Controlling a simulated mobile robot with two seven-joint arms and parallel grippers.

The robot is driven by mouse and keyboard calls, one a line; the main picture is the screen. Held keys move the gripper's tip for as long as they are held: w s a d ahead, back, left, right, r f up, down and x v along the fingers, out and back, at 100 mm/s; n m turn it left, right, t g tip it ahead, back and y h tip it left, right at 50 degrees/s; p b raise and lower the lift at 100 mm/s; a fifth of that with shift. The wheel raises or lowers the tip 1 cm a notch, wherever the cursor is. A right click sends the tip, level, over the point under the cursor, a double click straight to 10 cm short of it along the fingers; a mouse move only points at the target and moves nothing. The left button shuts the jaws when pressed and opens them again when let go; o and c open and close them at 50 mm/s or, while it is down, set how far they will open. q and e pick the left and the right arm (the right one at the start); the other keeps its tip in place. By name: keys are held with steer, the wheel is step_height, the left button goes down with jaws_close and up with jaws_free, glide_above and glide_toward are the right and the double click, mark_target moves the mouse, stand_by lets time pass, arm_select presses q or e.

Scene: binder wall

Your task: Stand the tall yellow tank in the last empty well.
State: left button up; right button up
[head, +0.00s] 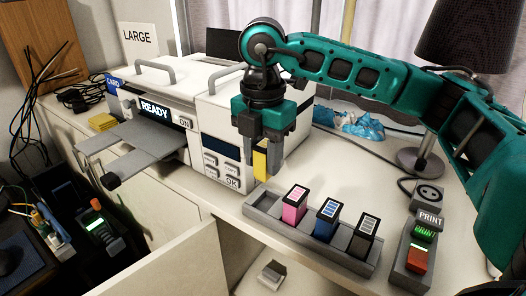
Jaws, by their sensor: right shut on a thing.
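My right gripper (266,155) points down in front of the white printer and is shut on the yellow tank (260,164). The tank is mostly hidden by the fingers; its lower part shows between them, above the left end of the grey well tray (268,221). The tray's leftmost well (263,200) looks empty. The pink tank (294,205), the blue tank (326,219) and the black tank (361,238) stand upright in the other wells. My left gripper is not in view.
The white printer (205,150) with a READY display stands behind and left of the tray. A PRINT button box (415,255) and a lamp base (420,160) stand to the right. A yellow pad (102,121) lies at the left. An open cabinet door (185,265) is below.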

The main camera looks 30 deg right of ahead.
mark_target(263, 180)
steer(key=shift+f+b, duration=0.7)
steer(key=shift+f, duration=0.05)
step_height(263, 180, down, 4)
steer(key=b, duration=0.3)
steer(key=shift+f, duration=0.1)
steer(key=shift+f+b, duration=0.1)
steer(key=shift+b, duration=0.2)
stand_by(1.1)
steer(key=shift+f+b, duration=1.1)
steer(key=shift+f, duration=0.3)
steer(key=o, duration=1.1)
steer(key=shift+o, duration=0.2)
